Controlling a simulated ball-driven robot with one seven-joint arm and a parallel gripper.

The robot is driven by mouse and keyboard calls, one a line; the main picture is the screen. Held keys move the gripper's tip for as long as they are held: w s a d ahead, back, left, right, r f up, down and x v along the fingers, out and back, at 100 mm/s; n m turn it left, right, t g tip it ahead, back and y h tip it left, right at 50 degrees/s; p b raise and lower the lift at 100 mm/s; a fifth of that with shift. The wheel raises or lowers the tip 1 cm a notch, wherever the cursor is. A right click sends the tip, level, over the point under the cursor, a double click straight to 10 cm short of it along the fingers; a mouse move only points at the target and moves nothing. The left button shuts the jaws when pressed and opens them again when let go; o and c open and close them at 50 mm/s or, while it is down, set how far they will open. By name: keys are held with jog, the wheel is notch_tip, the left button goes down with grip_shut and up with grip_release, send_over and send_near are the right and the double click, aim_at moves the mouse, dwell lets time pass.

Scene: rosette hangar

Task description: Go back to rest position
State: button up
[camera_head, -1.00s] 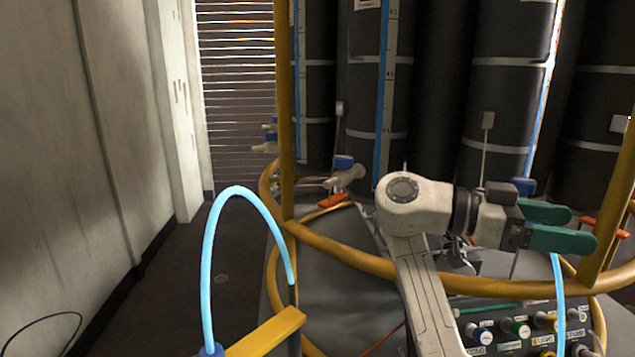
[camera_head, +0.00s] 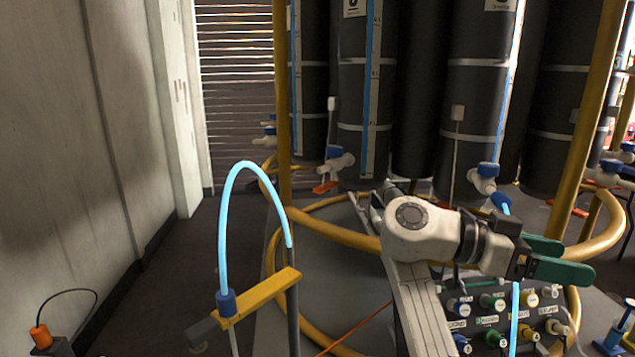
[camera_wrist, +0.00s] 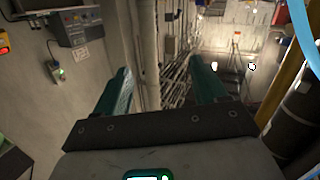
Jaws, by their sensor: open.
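My gripper (camera_head: 553,257) is at the right in the head view, at the end of my white arm. Its two green fingers point right and stand apart with nothing between them. In the wrist view my gripper (camera_wrist: 158,88) also shows open and empty, with a wall, pipes and floor beyond the fingers. In the head view it appears in front of the yellow rail and above the connector panel (camera_head: 505,315). I cannot tell how far it is from either.
Tall black cylinders (camera_head: 415,100) with blue-handled valves stand behind a yellow tubular rail (camera_head: 340,229). A light-blue hose (camera_head: 223,225) arches up at a yellow bracket (camera_head: 262,303). A pale wall (camera_head: 60,150) runs along the left.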

jog(key=s+d+f+n+t+y, duration=0.1)
jog(key=s+f+n+t+y, duration=0.3)
jog(key=f, duration=0.8)
jog(key=s+f+n+y, duration=0.2)
jog(key=s+f+n, duration=0.35)
jog(key=f, duration=0.55)
jog(key=s+d+f+n+t+y, duration=0.1)
jog(key=s+f+n+t+y, duration=0.25)
jog(key=f, duration=0.85)
jog(key=s+a+f+n+y, duration=0.3)
jog(key=s+a+n, duration=0.15)
jog(key=s, duration=0.35)
jog(key=s+a+f+n+y, duration=0.3)
jog(key=s+a+f, duration=0.15)
jog(key=s, duration=0.35)
notch_tip(320, 180, up, 17)
jog(key=a+p, duration=0.1)
jog(key=p, duration=1.5)
